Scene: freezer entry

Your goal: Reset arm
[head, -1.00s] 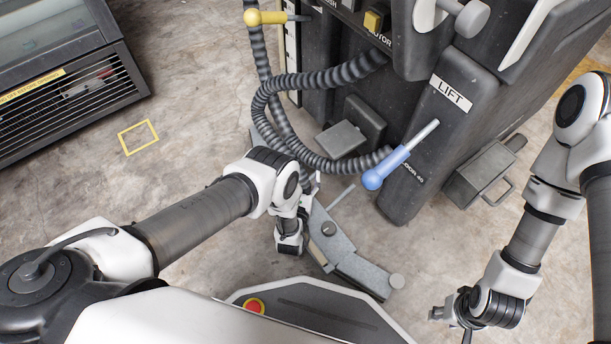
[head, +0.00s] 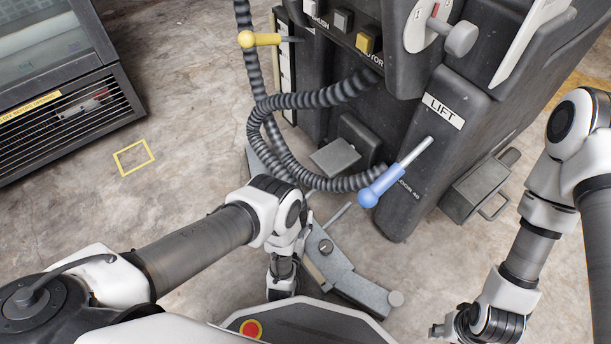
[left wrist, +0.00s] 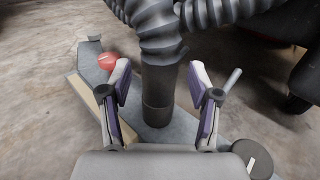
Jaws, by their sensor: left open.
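My left gripper (left wrist: 160,82) is open in the left wrist view. Its two fingers stand on either side of a dark hose end (left wrist: 158,100), which joins a grey metal piece (left wrist: 88,70) on the floor. My right gripper (head: 437,331) is low at the bottom edge, partly cut off, away from the machine. Which part the word "arm" means is not clear from the views.
A dark machine (head: 405,170) stands ahead, with a blue-handled lever (head: 395,173) under the LIFT label, a yellow-handled lever (head: 262,40) and a ribbed hose (head: 330,97). A grilled cabinet (head: 95,85) is at upper left. Floor between them is clear around a yellow marked square (head: 134,157).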

